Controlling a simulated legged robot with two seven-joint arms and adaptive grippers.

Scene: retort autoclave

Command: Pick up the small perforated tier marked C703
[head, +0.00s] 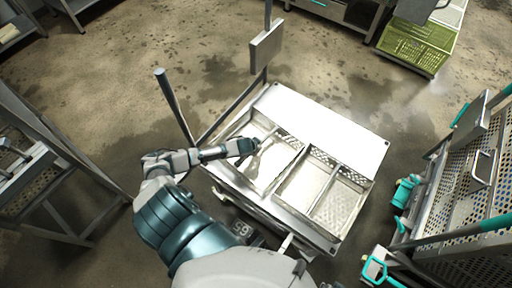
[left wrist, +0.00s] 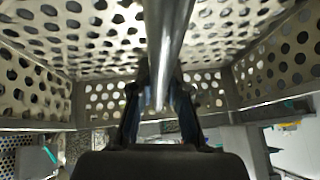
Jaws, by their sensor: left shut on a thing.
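The perforated metal tier (left wrist: 75,28) fills most of the left wrist view, with round holes in its floor and walls. A smooth metal bar (left wrist: 172,35) runs across it. My left gripper (left wrist: 160,98) is shut on this bar, with a finger on each side. In the head view my left gripper (head: 250,146) is at the left tray (head: 278,163) on the metal cart. I cannot read the C703 mark in either view. My right gripper is in neither view.
The cart's flat top (head: 325,125) is bare behind the trays. Two more open trays (head: 342,192) sit to the right. A perforated rack (head: 472,205) with teal handles stands at the right. A green crate (head: 412,50) is at the back right. A steel frame stands left.

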